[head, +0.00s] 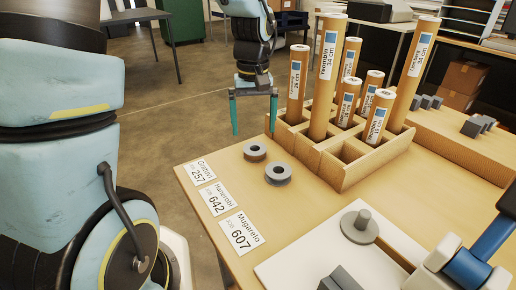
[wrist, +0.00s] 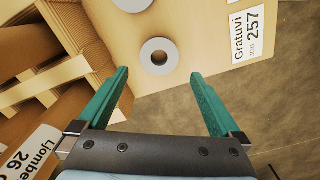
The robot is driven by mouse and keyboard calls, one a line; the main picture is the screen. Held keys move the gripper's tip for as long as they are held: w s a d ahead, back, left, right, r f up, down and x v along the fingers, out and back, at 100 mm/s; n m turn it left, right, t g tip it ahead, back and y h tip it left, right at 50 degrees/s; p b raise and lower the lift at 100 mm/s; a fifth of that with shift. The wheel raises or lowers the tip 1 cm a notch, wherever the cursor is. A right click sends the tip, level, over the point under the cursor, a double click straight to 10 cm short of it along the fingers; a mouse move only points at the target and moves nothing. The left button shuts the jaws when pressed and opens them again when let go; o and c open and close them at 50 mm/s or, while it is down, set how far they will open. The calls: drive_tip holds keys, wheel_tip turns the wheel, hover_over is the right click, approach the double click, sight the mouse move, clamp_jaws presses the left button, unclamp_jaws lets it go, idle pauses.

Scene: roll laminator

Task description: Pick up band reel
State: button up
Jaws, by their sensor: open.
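Two flat ring-shaped reels lie on the wooden table; I cannot tell which is the band reel. The farther, brownish-grey reel (head: 255,151) is near the table's far edge, and the nearer grey reel (head: 278,174) is just beside it. In the wrist view one grey reel (wrist: 159,44) with a central hole lies beyond and between my fingertips, and part of the other reel (wrist: 132,3) is cut off at the top edge. My gripper (head: 254,115) is open and empty, pointing down by the table's far edge. In the wrist view its green fingers (wrist: 160,74) are wide apart.
A wooden compartment rack (head: 345,184) holding several upright labelled tubes stands right of the reels. Job cards, including Gratuvi 257 (head: 199,172), lie along the left edge. A grey spindle on a disc (head: 360,228) stands on the white board nearer me.

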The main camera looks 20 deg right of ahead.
sight(255, 145)
drive_tip(key=shift+s+f+p, duration=0.2)
drive_tip(key=shift+f+p, duration=0.25)
drive_tip(key=shift+f, duration=1.15)
drive_tip(key=shift+s+f+p, duration=0.15)
drive_tip(key=shift+f+p, duration=0.25)
drive_tip(key=shift+f, duration=1.15)
drive_tip(key=c, duration=1.4)
